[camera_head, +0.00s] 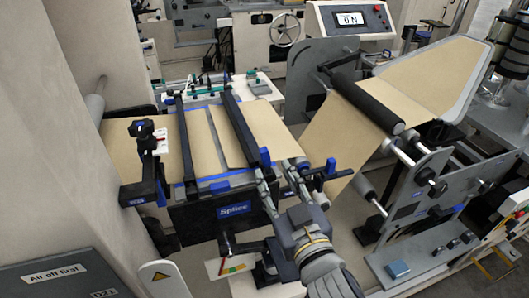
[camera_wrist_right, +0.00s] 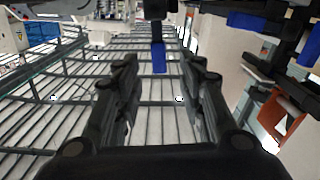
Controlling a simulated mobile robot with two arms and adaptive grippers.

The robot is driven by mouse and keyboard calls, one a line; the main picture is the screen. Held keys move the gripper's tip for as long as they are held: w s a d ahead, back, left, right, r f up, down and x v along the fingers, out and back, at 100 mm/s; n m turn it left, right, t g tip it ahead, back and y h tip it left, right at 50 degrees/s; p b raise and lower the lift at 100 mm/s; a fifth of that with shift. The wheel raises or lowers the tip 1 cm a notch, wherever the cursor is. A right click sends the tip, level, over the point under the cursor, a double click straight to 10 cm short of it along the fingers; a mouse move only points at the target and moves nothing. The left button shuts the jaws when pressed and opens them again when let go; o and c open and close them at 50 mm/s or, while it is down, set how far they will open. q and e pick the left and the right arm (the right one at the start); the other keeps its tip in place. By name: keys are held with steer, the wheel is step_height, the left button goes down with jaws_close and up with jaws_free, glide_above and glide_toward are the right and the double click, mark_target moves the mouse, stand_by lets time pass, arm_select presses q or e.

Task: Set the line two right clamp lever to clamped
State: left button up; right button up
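The splice table (camera_head: 235,208) has two dark clamp bars across brown paper, a left bar (camera_head: 184,140) and a right bar (camera_head: 244,125). A blue-tipped lever (camera_head: 330,168) projects at the table's right end, just right of my right gripper (camera_head: 281,178). In the wrist view, my right gripper (camera_wrist_right: 161,82) is open, with a gap between its fingers. A dark lever with a blue tip (camera_wrist_right: 158,56) shows beyond that gap; I see no contact. Its clamp position is not clear. My left gripper is not in view.
A small lever (camera_head: 226,245) stands by a coloured scale plate below the Splice label. A black knob (camera_head: 143,128) sits at the left. Paper rollers (camera_head: 368,105) and a metal frame (camera_head: 430,215) stand close on the right. A grey "Air off first" panel (camera_head: 60,275) fills the lower left.

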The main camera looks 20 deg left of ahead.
mark_target(266, 159)
steer(key=p+x, duration=0.1)
steer(key=x, duration=0.6)
steer(key=shift+w+a+p, duration=0.3)
steer(key=shift+w+p, duration=0.05)
steer(key=shift+w, duration=0.15)
steer(key=shift+c, duration=0.8)
jaws_close()
